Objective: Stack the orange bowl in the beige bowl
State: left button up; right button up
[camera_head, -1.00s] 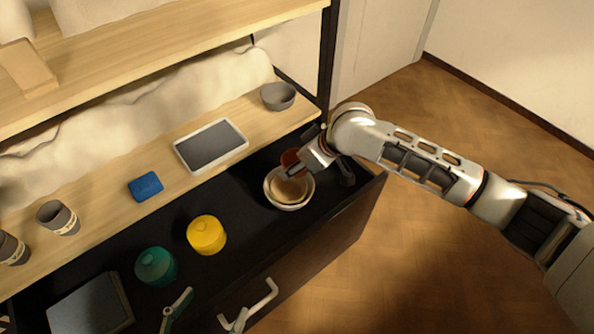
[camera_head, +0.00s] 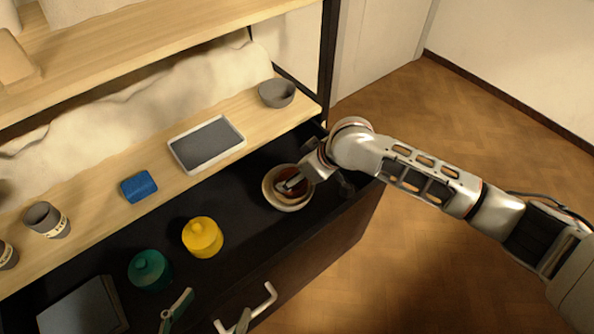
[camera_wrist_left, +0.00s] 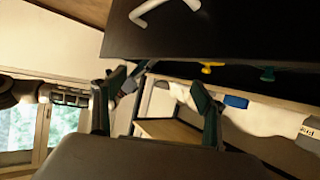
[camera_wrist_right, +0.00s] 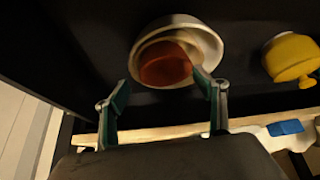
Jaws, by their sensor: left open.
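The orange bowl (camera_wrist_right: 165,64) sits inside the pale beige bowl (camera_wrist_right: 147,41), which appears to rest in a wider whitish bowl (camera_wrist_right: 208,38). In the head view the nested bowls (camera_head: 287,206) stand in the open black drawer, with the orange bowl (camera_head: 296,174) partly hidden by my right gripper (camera_head: 289,184). In the right wrist view my right gripper (camera_wrist_right: 163,92) has its fingers apart; its right finger overlaps the bowl rims, and contact is unclear. My left gripper (camera_head: 209,314) is open and empty near the drawer's front.
The drawer also holds a yellow lidded jar (camera_head: 202,238), a green lidded jar (camera_head: 150,270) and a grey flat box (camera_head: 82,308). A white handle (camera_head: 262,303) is on its front. The shelf above bears a grey bowl (camera_head: 277,93), a tablet (camera_head: 207,144), a blue sponge (camera_head: 139,187) and cups (camera_head: 47,220).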

aim_at(198, 316)
pick_arm(q)
jog(key=shift+s+f, duration=0.1)
jog(key=shift+f, duration=0.05)
pick_arm(e)
jog(key=shift+r, duration=0.35)
jog(key=r, duration=0.1)
jog(key=d+r+p, duration=0.1)
jog(key=r, duration=0.1)
jog(key=shift+s+d+r+p, duration=0.1)
jog(key=shift+s+p, duration=0.1)
jog(key=shift+p, duration=0.1)
jog(key=shift+p+v, duration=0.55)
jog(key=shift+v, duration=0.55)
pick_arm(q)
jog(key=shift+m+g+y, duration=0.6)
jog(key=shift+m, duration=0.1)
jog(key=a, duration=0.1)
jog(key=s+a+f+p, duration=0.1)
jog(key=a+p, duration=0.1)
jog(key=a, duration=0.1)
jog(key=shift+s+f, duration=0.25)
jog(key=shift+f, duration=0.15)
jog(key=shift+s+a+f+p, duration=0.15)
jog(key=shift+a+f+p, duration=0.1)
jog(key=shift+p, duration=0.15)
jog(key=shift+f, duration=0.15)
pick_arm(e)
jog(key=v, duration=0.6)
jog(key=shift+s, duration=0.45)
jog(key=shift+d, duration=0.1)
